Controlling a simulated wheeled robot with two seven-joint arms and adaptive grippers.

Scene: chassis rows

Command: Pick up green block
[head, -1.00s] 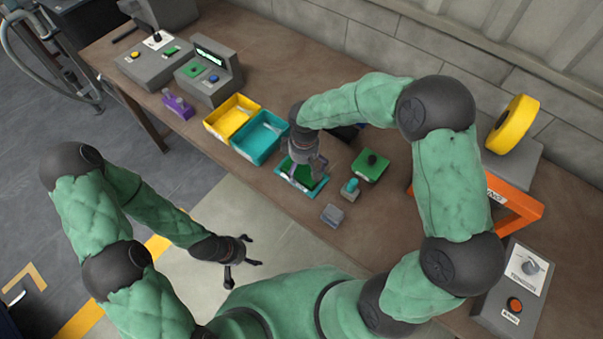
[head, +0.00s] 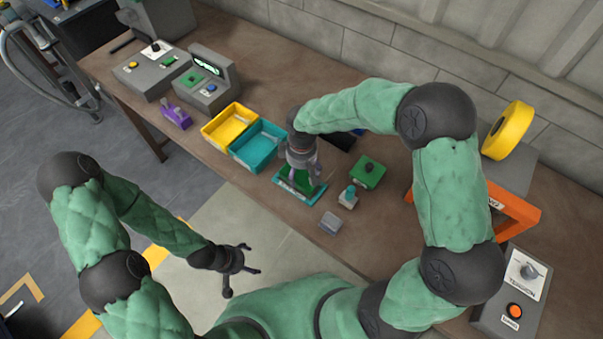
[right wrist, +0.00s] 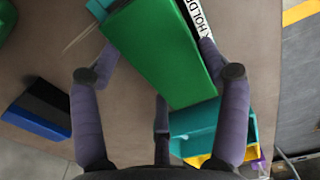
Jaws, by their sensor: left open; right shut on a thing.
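The green block (head: 296,183) is at a small teal tray (head: 310,198) on the bench, partly hidden by my right gripper (head: 302,176). In the right wrist view the block (right wrist: 160,48) fills the upper middle, between the fingers of my right gripper (right wrist: 160,80), which is shut on it. Part of the tray and its "HOLD" label (right wrist: 198,17) show behind the block. I cannot tell how far the block is above the tray. My left gripper (head: 243,268) is open and empty, over the floor in front of the bench.
A yellow bin (head: 208,133) and a teal bin (head: 236,157) stand left of the tray. A green piece with a black knob (head: 368,172), a grey piece with a teal top (head: 348,197) and a grey block (head: 331,222) lie to its right. An orange frame (head: 515,220) stands further right.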

